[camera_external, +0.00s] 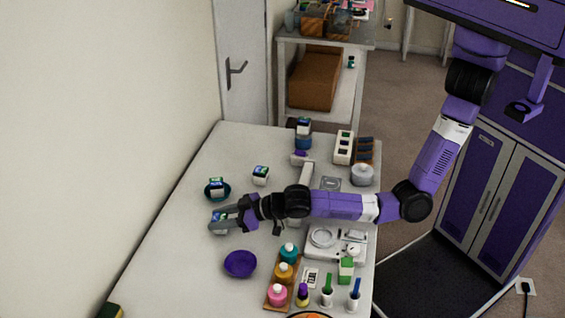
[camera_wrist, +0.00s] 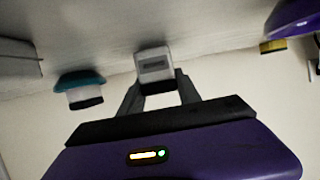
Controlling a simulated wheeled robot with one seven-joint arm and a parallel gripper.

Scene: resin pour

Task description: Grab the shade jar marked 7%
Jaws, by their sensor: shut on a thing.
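My gripper (camera_external: 229,219) is low over the left part of the table, its fingers shut on a small white jar (camera_external: 220,215) with a dark, coloured top. In the wrist view the held jar (camera_wrist: 153,62) sits between the fingertips (camera_wrist: 158,85). Its marking is too small to read. Another similar jar (camera_external: 261,176) stands on bare table farther back, and one more (camera_external: 303,126) sits on a blue container at the far end. I cannot read 7% on any of them.
A purple bowl (camera_external: 240,264) stands in front of the gripper. Several bottles, such as the pink one (camera_external: 277,295), fill the near right. A scale (camera_external: 350,250) and trays line the right edge. The table's left side is mostly clear.

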